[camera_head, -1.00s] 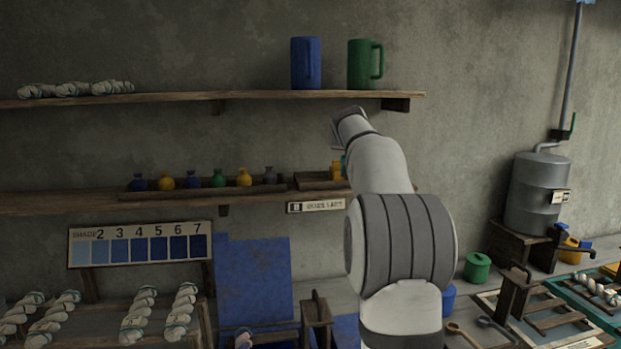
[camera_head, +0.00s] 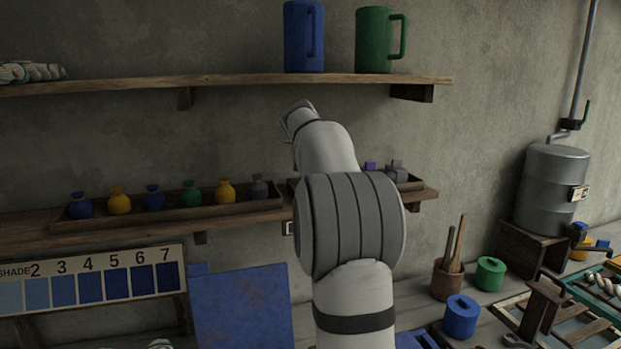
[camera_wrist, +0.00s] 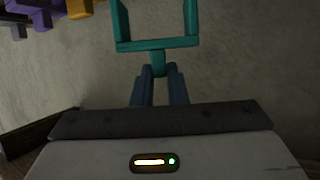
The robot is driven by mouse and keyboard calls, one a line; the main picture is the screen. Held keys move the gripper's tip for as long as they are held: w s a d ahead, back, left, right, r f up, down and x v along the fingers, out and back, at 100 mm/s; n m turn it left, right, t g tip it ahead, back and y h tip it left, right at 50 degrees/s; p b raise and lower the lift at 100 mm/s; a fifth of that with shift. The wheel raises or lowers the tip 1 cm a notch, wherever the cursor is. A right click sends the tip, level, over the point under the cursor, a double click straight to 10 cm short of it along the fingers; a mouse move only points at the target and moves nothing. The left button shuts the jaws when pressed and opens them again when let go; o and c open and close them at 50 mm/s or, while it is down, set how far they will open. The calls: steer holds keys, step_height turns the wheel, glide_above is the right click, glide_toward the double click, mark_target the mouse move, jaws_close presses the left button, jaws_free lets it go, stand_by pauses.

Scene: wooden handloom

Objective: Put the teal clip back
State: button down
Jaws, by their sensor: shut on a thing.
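The teal clip (camera_wrist: 157,44) is in the wrist view, an open square frame with a short stem. My gripper (camera_wrist: 158,72) is shut on the stem, and the frame sticks out beyond the fingertips. The clip appears clear of any surface, with grey wall behind it. In the head view my arm hides the fingers and the clip. A small wooden tray (camera_head: 417,184) on the lower shelf holds a purple clip (camera_head: 370,166) and a grey clip (camera_head: 396,168). My arm covers the tray's left part. The wrist view shows a purple clip (camera_wrist: 47,14) and an orange clip (camera_wrist: 79,8) at upper left.
Left of my arm, a long tray (camera_head: 165,216) holds several small dye jars. Above, the upper shelf (camera_head: 230,85) carries a blue mug (camera_head: 304,38) and a green mug (camera_head: 378,40). A shade board (camera_head: 90,278) and blue panel (camera_head: 242,308) stand below.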

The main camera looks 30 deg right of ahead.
steer(key=f, duration=0.4)
steer(key=shift+s+d, duration=0.2)
steer(key=shift+d, duration=0.05)
steer(key=shift+s+f+b, duration=0.1)
steer(key=shift+f+b, duration=0.45)
steer(key=shift+f, duration=1.25)
steer(key=shift+f, duration=0.15)
steer(key=c, duration=1.4)
jaws_free()
steer(key=shift+c, duration=0.2)
steer(key=shift+s+r, duration=0.15)
steer(key=shift+r, duration=0.1)
steer(key=b+v, duration=0.3)
steer(key=v, duration=0.8)
steer(key=shift+s+a, duration=0.3)
